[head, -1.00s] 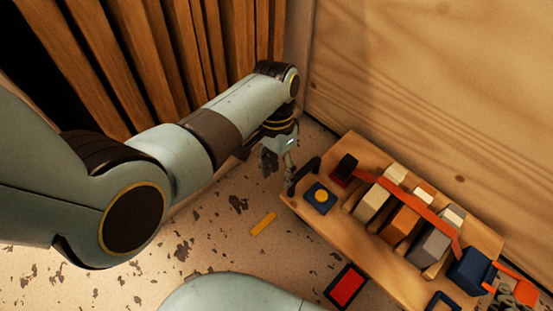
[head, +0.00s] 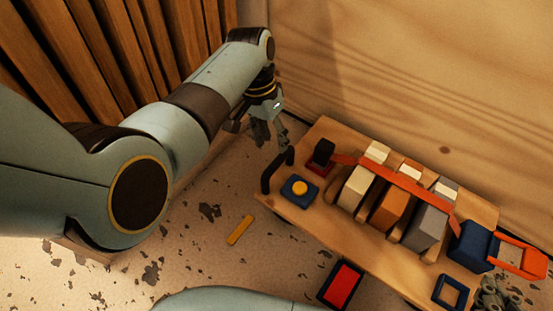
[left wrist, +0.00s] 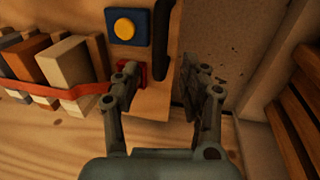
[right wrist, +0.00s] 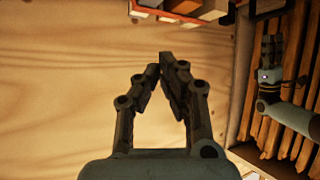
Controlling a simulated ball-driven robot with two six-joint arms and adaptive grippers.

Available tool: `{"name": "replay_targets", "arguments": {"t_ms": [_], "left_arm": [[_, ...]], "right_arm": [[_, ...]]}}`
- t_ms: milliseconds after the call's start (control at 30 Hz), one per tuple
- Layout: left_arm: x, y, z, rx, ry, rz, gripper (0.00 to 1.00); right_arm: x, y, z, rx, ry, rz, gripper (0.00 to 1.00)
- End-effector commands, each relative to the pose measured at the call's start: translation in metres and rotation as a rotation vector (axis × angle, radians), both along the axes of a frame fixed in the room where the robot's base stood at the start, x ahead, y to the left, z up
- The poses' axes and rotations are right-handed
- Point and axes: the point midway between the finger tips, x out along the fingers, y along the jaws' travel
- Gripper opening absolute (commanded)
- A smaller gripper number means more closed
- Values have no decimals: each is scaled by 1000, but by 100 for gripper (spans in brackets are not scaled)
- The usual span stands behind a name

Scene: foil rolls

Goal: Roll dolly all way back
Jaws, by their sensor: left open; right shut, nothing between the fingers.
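The dolly is a low wooden platform (head: 385,245) beside the wooden wall, loaded with cream, orange and grey blocks (head: 390,205) under an orange strap. A black upright handle (head: 276,170) stands at its left end; it also shows in the left wrist view (left wrist: 162,42). My left gripper (head: 270,138) is open just beside the handle; in the left wrist view its fingertips (left wrist: 160,72) lie on either side of the handle's line, with no visible contact. My right gripper (right wrist: 161,68) is shut and empty in front of bare wood; in the head view it shows at the lower right edge (head: 492,292).
A blue box with an orange loop (head: 475,247) is at the right end. A yellow strip (head: 240,230) and a red pad (head: 342,285) lie in front. Brown slats (head: 130,60) stand behind.

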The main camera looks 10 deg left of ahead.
Motion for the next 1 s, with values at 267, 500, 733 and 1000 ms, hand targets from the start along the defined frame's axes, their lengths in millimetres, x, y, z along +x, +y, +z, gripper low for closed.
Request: {"name": "replay_targets", "arguments": {"t_ms": [267,500,733,1000], "left_arm": [[-2,-3,-21,0,1,0,44],[-3,-6,-32,0,2,0,44],[-4,-8,-44,0,2,1,44],[-5,-10,-57,0,1,1,44]], "right_arm": [[27,5,30,4,-235,25,0],[62,10,77,4,-444,48,0],[86,16,127,4,-656,72,0],[100,23,187,4,-912,105,0]]}}
